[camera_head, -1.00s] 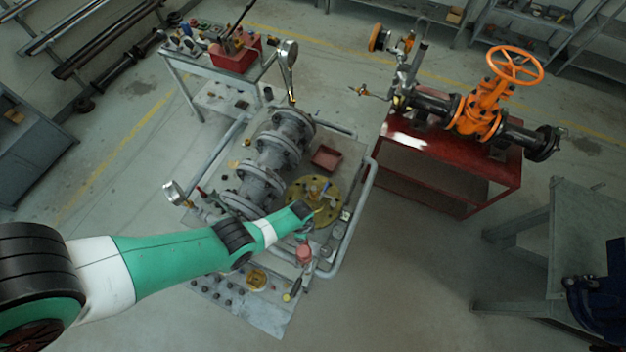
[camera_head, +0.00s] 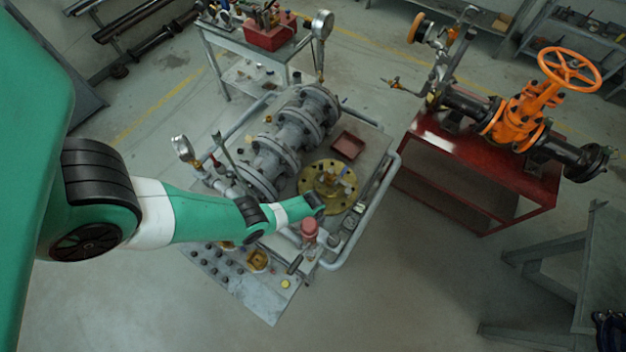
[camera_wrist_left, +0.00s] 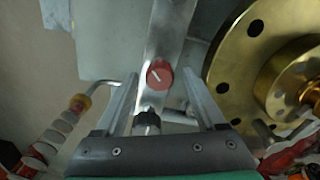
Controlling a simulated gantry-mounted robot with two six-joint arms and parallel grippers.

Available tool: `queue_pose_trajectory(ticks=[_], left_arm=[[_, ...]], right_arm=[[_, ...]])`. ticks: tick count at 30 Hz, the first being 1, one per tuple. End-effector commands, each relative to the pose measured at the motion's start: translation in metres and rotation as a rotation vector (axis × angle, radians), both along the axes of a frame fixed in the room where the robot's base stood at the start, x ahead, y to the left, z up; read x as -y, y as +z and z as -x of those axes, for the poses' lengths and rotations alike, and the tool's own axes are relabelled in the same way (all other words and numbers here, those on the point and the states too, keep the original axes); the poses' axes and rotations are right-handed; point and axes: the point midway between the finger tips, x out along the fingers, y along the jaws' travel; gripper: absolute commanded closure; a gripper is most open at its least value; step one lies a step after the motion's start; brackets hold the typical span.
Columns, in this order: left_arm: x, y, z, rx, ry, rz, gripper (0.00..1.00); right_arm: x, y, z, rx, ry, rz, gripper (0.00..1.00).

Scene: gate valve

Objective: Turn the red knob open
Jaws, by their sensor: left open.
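The red knob (camera_wrist_left: 159,75) shows in the left wrist view as a round red cap with a white line on its face. It sits on a grey metal bar. My left gripper (camera_wrist_left: 158,82) is open, with one finger on each side of the knob in the picture. I see no finger touching it, and I cannot tell the gap in depth. In the head view a small red cylinder (camera_head: 309,228), apparently the knob, stands on the bench just below the end of my left arm. The fingers are not clear there. My right gripper is not in view.
A brass flange disc (camera_wrist_left: 262,65) lies right of the knob, close to the right finger. Grey flanged pipework (camera_head: 292,135) and a pressure gauge (camera_head: 182,147) stand on the bench. An orange handwheel valve (camera_head: 522,115) is on a red stand (camera_head: 480,180) at right.

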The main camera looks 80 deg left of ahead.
Motion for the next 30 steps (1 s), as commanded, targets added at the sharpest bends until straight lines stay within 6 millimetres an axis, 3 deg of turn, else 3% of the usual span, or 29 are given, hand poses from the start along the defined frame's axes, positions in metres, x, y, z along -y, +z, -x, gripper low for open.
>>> queue_pose_trajectory(ticks=[5,17,30], left_arm=[[0.0,0.001,0.0,0.0,0.0,0.0,0.28],[0.0,0.0009,-0.0001,0.0,0.0,0.0,0.98],[0.0,0.0007,-0.0001,0.0,0.051,0.0,1.0]], right_arm=[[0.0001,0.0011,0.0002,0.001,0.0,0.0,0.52],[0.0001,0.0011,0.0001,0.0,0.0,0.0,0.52],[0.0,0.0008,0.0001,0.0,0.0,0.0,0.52]])
